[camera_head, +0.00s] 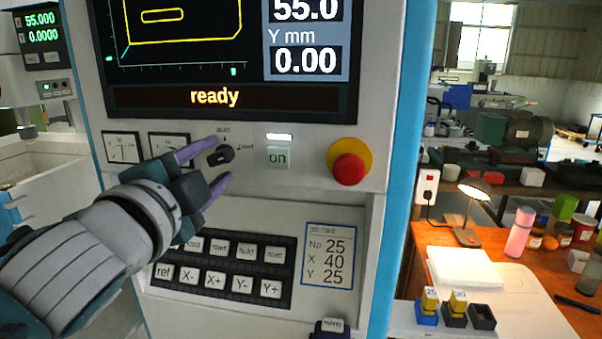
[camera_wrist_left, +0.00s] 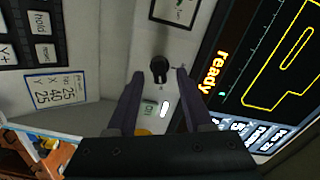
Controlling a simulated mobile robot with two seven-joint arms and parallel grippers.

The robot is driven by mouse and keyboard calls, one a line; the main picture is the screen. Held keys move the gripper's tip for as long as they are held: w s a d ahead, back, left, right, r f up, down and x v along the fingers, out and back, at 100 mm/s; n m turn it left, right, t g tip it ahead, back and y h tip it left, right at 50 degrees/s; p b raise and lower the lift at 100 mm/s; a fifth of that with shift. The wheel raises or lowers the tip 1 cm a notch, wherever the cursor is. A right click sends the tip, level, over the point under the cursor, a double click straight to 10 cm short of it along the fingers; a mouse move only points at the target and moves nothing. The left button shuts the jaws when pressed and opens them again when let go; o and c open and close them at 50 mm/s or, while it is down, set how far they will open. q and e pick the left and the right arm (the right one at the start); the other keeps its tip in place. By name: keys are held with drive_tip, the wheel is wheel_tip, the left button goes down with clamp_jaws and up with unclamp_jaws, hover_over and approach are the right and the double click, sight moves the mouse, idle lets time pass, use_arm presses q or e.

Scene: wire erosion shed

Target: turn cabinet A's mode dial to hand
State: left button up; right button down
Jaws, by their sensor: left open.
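The mode dial (camera_head: 220,154) is a small black knob on the light front panel of the cabinet (camera_head: 300,190), below the screen. A label reading "auto" is above it and a small label, likely "hand", is to its right. The knob looks elongated roughly sideways; I cannot tell surely which mark it points to. My left gripper (camera_head: 221,160) is open, one purple finger above the dial and one below. In the left wrist view the dial (camera_wrist_left: 159,68) shows between the fingertips, with gaps on both sides; contact is not visible. My right gripper is not in view.
Right of the dial are a lit "on" button (camera_head: 279,157) and a red emergency stop (camera_head: 349,168). Below are a key panel (camera_head: 218,268) and a job card (camera_head: 329,256). An orange bench (camera_head: 420,240) stands at the right.

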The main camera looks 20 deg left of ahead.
use_arm(q)
drive_tip(key=b+v, duration=0.2)
drive_tip(key=v, duration=0.6)
drive_tip(key=shift+s, duration=0.2)
